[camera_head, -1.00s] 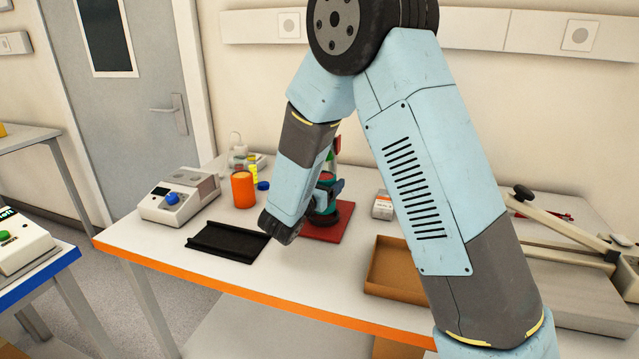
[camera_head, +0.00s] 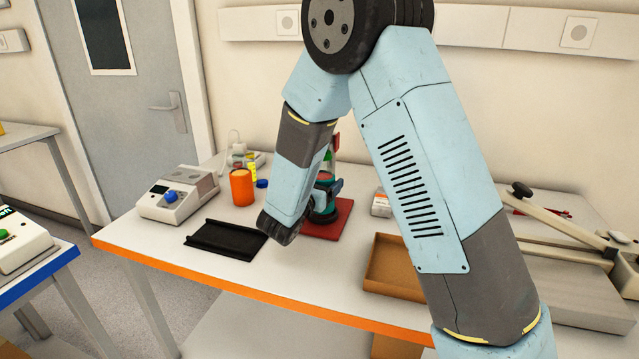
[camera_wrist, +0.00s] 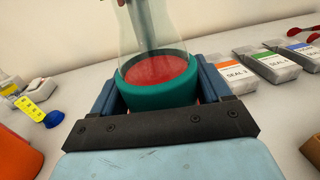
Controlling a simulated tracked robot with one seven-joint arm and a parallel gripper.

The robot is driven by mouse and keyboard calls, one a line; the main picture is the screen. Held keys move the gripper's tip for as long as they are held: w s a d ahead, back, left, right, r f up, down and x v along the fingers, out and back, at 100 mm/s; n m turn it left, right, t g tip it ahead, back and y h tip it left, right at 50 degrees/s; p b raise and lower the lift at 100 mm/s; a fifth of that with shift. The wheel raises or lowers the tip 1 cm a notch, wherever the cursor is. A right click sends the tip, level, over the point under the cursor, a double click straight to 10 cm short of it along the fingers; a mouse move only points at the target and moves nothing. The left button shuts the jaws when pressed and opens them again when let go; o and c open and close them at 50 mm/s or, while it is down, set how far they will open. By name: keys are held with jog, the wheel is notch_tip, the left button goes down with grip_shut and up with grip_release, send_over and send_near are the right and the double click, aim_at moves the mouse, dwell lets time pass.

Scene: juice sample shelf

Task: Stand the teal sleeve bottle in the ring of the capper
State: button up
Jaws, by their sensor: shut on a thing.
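The teal sleeve bottle (camera_wrist: 160,95) is between the fingers of my gripper (camera_wrist: 158,100), which is shut on its teal band. It is a clear bottle with red contents, and it looks upright in the wrist view. In the head view the bottle (camera_head: 322,203) is partly hidden by my gripper (camera_head: 325,192) and stands at or just above the capper's red base (camera_head: 335,222). A dark ring shows low around the bottle there. I cannot tell whether the bottle's bottom touches the base. The capper's post (camera_wrist: 148,22) rises behind the bottle in the wrist view.
A black tray (camera_head: 226,240) and an orange jar (camera_head: 242,187) are to the left. A grey device (camera_head: 178,195) stands farther left. A brown open tray (camera_head: 393,290) is to the right. Several seal packets, including SEAL 3 (camera_wrist: 234,76), lie behind right.

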jog(key=shift+f, duration=0.95)
dwell(0.8)
jog(key=o, duration=1.2)
